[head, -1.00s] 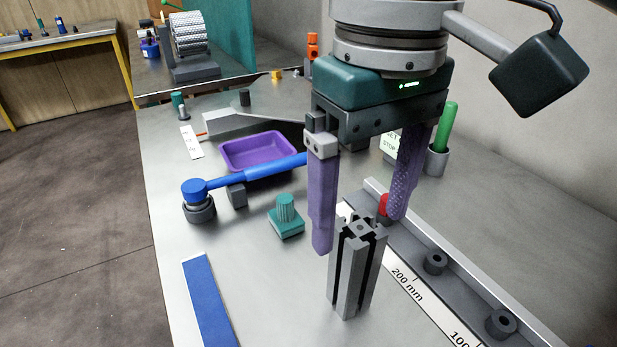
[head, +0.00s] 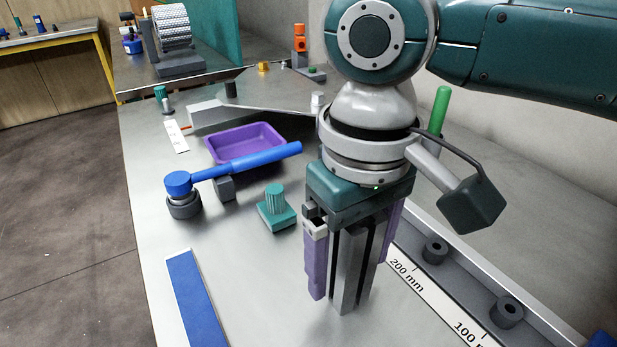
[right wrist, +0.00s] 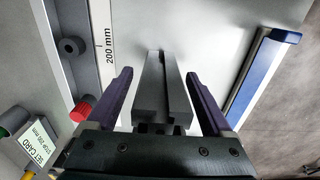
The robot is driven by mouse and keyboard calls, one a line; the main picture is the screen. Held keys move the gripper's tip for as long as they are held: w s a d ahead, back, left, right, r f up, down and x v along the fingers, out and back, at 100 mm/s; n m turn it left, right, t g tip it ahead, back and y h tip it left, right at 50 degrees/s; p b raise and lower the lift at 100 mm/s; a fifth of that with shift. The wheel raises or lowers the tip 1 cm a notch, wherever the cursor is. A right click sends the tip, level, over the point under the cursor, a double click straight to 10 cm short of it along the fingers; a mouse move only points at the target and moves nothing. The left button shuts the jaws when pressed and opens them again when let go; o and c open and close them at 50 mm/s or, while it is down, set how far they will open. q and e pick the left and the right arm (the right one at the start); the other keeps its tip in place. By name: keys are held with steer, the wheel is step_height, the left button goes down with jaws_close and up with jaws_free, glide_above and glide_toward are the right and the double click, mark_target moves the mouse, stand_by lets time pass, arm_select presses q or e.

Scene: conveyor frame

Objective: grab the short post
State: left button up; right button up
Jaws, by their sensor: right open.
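The short post (head: 349,268) is a grey slotted metal profile standing upright on the metal table. My right gripper (head: 348,275) has come down over it, with one purple finger on each side. In the right wrist view the post (right wrist: 160,85) lies between the two purple fingers of the gripper (right wrist: 161,90). A gap shows between the post and each finger there, so the jaws are open and apart from it. The post's top is hidden under the gripper body in the head view. My left gripper is not in view.
A rail with a ruler strip (head: 432,296) and black rollers runs close on the right. A teal knobbed block (head: 277,210), a blue-handled lever (head: 245,163) and a purple tray (head: 245,142) stand to the left. A blue strip (head: 197,300) lies front left; bare table lies between.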

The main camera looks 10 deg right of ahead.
jaws_close()
stand_by(0.7)
